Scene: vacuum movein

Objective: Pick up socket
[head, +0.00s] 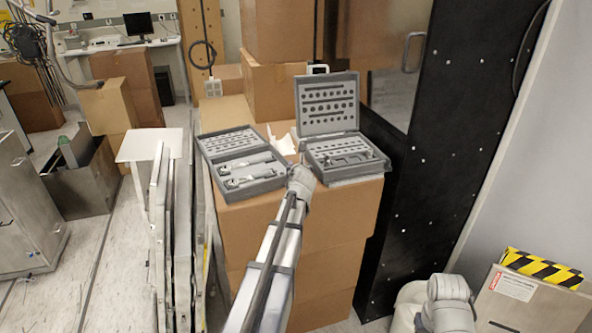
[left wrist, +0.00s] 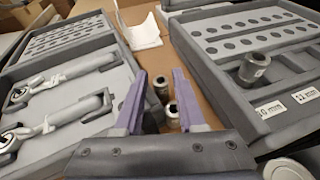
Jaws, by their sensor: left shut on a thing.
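My left gripper (head: 300,178) is at the front edge of the cardboard box stack, between two grey tool cases. A second short socket (left wrist: 173,115) shows just nearer, close to the right finger. Whether it touches the finger I cannot tell. Another socket (left wrist: 253,67) stands upright in the right case (left wrist: 215,85).
The left case (head: 240,163) lies open with two wrenches inside. The right case's raised lid (head: 328,104) shows rows of holes. A white paper (head: 283,143) lies between the cases. A black panel (head: 415,175) rises at the right, and upright panels stand left of the boxes (head: 250,222).

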